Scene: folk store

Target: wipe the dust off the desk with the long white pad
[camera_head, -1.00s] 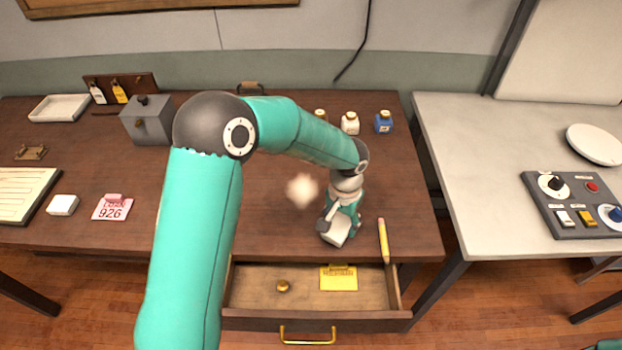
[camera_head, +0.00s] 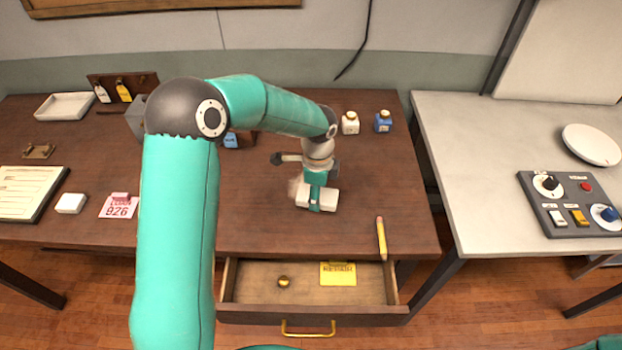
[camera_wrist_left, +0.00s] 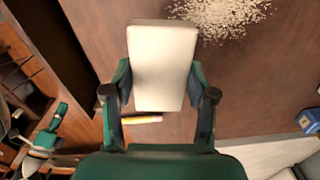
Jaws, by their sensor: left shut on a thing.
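My left gripper (camera_head: 316,194) is shut on the long white pad (camera_head: 328,199), over the front middle of the brown desk (camera_head: 250,210). In the left wrist view the pad (camera_wrist_left: 163,65) lies between the two green fingers. A pale, grainy dust patch (camera_wrist_left: 225,14) lies on the desk beyond the pad, off to its right. In the head view the arm and pad hide most of the dust; a faint edge (camera_head: 293,186) shows left of the gripper. I cannot tell whether the pad touches the desk. A green gripper-like part (camera_wrist_left: 48,140) shows at the wrist view's lower left, its jaws unclear.
A yellow pencil (camera_head: 381,238) lies right of the pad near the front edge. The drawer (camera_head: 250,295) below is open. White (camera_head: 350,123) and blue (camera_head: 383,122) jars stand behind. A small white block (camera_head: 71,203) and pink tag (camera_head: 119,206) lie left.

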